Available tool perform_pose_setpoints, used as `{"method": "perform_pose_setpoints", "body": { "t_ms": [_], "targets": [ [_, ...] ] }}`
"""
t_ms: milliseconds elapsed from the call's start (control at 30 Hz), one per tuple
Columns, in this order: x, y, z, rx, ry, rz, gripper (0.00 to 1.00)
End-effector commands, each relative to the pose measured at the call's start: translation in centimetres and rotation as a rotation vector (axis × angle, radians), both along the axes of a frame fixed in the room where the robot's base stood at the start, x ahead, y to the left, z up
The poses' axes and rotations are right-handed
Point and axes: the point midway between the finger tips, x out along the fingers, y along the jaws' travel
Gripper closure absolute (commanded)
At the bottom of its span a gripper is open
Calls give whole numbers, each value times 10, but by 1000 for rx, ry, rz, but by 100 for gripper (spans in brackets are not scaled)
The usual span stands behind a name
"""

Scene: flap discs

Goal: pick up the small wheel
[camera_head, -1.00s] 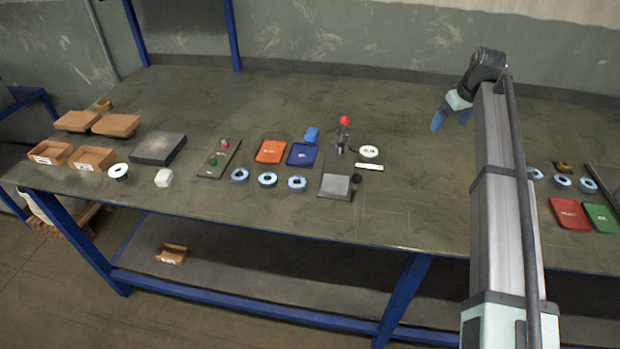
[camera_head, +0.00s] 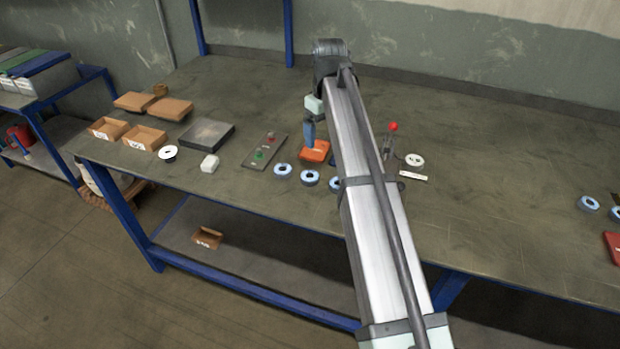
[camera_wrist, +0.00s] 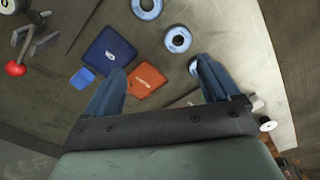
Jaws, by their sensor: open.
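Several round discs lie on the bench; I cannot tell which one is the small wheel. Blue-grey rings (camera_head: 283,171), (camera_head: 310,178) lie in a row at the front, and a third is partly behind my arm. In the wrist view rings (camera_wrist: 147,8), (camera_wrist: 177,40) lie beyond my fingers, and another shows beside the right finger. A white disc with a dark centre (camera_head: 168,153) lies at the left, and a pale disc (camera_head: 414,160) lies right of my arm. My gripper (camera_wrist: 158,82) is open and empty, above the bench near the orange tray (camera_wrist: 146,80).
A blue tray (camera_wrist: 108,50) and blue block (camera_wrist: 82,77) lie near my left finger. A red-knobbed lever (camera_head: 392,142) stands right of my arm.

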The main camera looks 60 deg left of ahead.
Motion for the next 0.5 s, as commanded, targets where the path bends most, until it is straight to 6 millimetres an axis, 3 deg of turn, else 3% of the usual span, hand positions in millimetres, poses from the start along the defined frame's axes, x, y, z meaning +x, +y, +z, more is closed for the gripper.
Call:
{"method": "perform_pose_setpoints", "body": {
  "t_ms": [100,200,500],
  "targets": [
    [-28,4,1,-16,-3,28,11],
    [-38,5,1,-23,-4,38,11],
    [-41,5,-24,-27,-3,40,11]
  ]
}}
